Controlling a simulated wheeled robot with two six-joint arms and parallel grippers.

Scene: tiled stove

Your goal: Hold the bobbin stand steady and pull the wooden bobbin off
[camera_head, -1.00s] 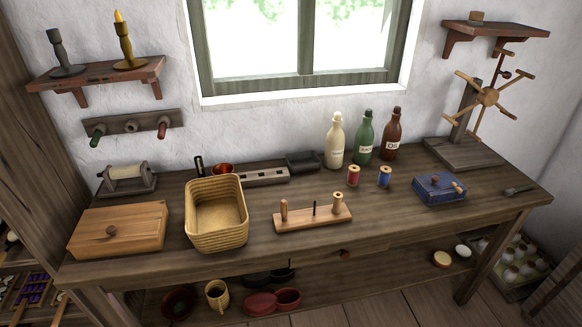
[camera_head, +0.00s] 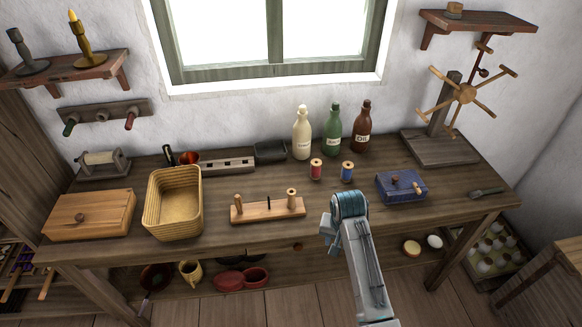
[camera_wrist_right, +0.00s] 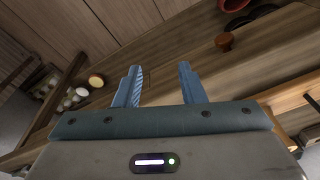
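The bobbin stand (camera_head: 267,211) is a light wooden bar near the table's front edge in the head view. A wooden bobbin (camera_head: 292,199) sits upright at its right end. Another wooden piece (camera_head: 237,204) stands at its left end, with a thin dark peg between them. My right gripper (camera_head: 328,232) is just right of the stand, apart from it, at the table's front edge. In the right wrist view its fingers (camera_wrist_right: 157,85) are spread with nothing between them. A light wooden part at that view's right edge seems to be the stand. My left gripper is out of view.
A wicker basket (camera_head: 173,207) stands left of the stand. Red (camera_head: 316,169) and blue (camera_head: 347,172) thread spools stand behind, with bottles (camera_head: 332,130) near the wall. A blue box (camera_head: 401,187) is on the right. The tabletop around the stand is mostly bare.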

